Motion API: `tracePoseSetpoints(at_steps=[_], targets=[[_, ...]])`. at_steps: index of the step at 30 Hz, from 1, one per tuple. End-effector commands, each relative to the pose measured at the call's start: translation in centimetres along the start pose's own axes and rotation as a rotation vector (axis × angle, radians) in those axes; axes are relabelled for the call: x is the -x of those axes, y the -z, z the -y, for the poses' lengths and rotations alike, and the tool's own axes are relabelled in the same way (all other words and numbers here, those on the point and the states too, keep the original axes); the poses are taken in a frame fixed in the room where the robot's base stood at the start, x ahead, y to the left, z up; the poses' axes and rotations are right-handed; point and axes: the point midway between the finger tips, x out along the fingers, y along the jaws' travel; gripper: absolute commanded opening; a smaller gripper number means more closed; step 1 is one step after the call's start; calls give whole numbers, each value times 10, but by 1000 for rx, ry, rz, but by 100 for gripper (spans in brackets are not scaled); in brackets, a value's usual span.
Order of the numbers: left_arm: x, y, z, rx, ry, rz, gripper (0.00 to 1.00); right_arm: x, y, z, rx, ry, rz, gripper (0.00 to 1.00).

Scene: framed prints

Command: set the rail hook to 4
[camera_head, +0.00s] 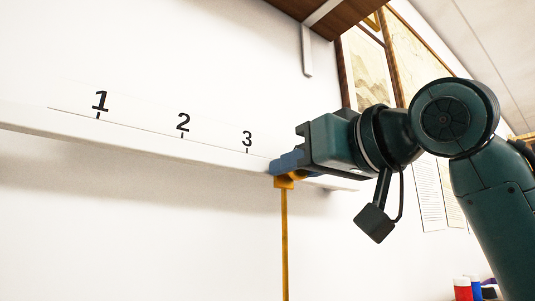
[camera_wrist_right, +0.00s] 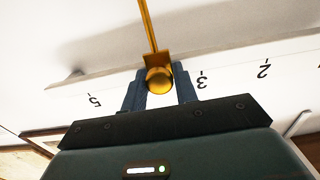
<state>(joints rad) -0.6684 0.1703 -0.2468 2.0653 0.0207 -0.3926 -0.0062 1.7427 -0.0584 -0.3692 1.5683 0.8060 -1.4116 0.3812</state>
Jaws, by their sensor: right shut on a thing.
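The white rail (camera_head: 190,152) runs across the wall, with printed marks 1, 2 and 3 showing above it. The yellow rail hook (camera_head: 284,182) sits on the rail to the right of mark 3, with a thin yellow rod hanging down. My right gripper (camera_head: 283,165) is shut on the hook's round knob, which shows between the blue fingers in the wrist view (camera_wrist_right: 158,82). There the hook lies between marks 3 and 5 on the scale strip (camera_wrist_right: 230,74). Mark 4 is hidden behind the gripper and hook. My left gripper is not in view.
A wooden shelf (camera_head: 335,12) with a white bracket (camera_head: 308,50) is above the rail. Framed prints (camera_head: 368,68) hang behind my right arm. Red and blue objects (camera_head: 465,289) stand at the lower right. The wall below the rail is clear.

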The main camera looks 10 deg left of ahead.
Motion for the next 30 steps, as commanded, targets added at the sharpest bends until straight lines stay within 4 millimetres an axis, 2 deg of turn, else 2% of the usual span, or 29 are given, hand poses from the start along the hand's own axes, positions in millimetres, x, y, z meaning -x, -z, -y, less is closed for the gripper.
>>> tracePoseSetpoints(at_steps=[3, 7, 21, 22, 27, 30], targets=[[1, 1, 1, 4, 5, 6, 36, 0, 1, -15, -4, -4, 0, 0], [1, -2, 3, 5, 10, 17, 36, 0, 0, -24, -4, -3, 1, 0], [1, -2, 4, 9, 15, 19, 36, 0, 0, -29, -3, -2, -1, 0], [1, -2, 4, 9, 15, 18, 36, 0, 0, -29, -3, -2, -1, 31], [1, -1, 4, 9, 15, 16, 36, 0, 0, -28, -3, 0, -1, 44], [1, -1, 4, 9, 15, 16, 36, 0, 0, -28, -3, 0, 0, 45]])
